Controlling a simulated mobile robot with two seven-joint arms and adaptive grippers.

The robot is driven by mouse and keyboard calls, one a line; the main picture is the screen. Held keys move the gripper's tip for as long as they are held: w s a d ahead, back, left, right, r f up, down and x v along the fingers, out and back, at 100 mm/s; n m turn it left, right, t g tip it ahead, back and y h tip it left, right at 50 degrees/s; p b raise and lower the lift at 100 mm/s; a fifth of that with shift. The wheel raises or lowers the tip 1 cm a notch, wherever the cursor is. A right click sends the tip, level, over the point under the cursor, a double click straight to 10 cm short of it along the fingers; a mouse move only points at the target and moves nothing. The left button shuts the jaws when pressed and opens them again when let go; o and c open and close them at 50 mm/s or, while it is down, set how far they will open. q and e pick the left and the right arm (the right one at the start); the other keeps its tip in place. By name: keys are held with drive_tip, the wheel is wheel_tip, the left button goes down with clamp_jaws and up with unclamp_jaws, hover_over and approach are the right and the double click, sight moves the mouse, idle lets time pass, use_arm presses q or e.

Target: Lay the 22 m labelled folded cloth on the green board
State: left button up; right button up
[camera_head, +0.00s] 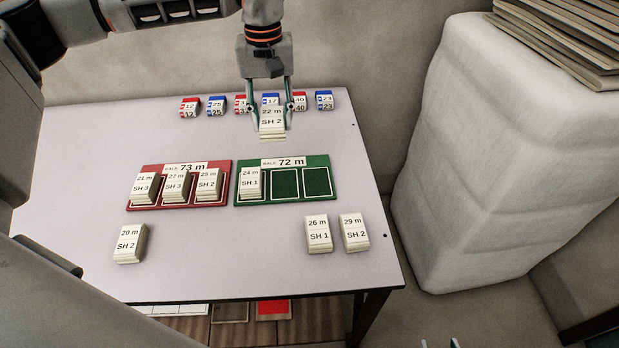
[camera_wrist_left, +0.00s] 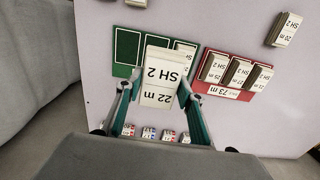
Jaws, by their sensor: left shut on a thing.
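The cream folded cloth labelled 22 m SH 2 (camera_head: 271,122) is held above the table's far part, behind the green board. My left gripper (camera_head: 271,106) is shut on it; the fingers grip its sides in the left wrist view (camera_wrist_left: 160,92). The green board (camera_head: 284,164), marked 72 m, holds the 24 m SH 1 cloth (camera_head: 250,184) in its left slot; its middle and right slots are empty. In the left wrist view, the held cloth hides part of the green board (camera_wrist_left: 115,72). My right gripper (camera_head: 440,343) shows only two separated fingertips at the bottom edge, apparently open.
The red board (camera_head: 215,165), marked 73 m, holds three folded cloths. The 20 m cloth (camera_head: 130,243) lies front left; the 26 m (camera_head: 318,234) and 29 m (camera_head: 354,232) cloths lie front right. Several small numbered blocks (camera_head: 217,106) line the back. A white padded block (camera_head: 480,160) stands right.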

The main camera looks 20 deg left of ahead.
use_arm(q)
drive_tip(key=shift+w+d, duration=0.25)
drive_tip(key=shift+w, duration=0.5)
drive_tip(key=b, duration=0.3)
hover_over(285, 184)
wheel_tip(285, 184, down, 15)
drive_tip(key=shift+f, duration=0.2)
wheel_tip(285, 184, down, 4)
drive_tip(key=shift+f, duration=0.25)
drive_tip(key=shift+r, duration=0.1)
use_arm(e)
drive_tip(key=f, duration=0.1)
drive_tip(key=d+f, duration=0.1)
drive_tip(key=shift+s+d+f, duration=0.1)
drive_tip(key=shift+d+f, duration=0.15)
drive_tip(key=shift+f, duration=0.1)
drive_tip(key=shift+r, duration=0.1)
use_arm(q)
drive_tip(key=o, duration=1.1)
use_arm(e)
drive_tip(key=shift+f, duration=0.25)
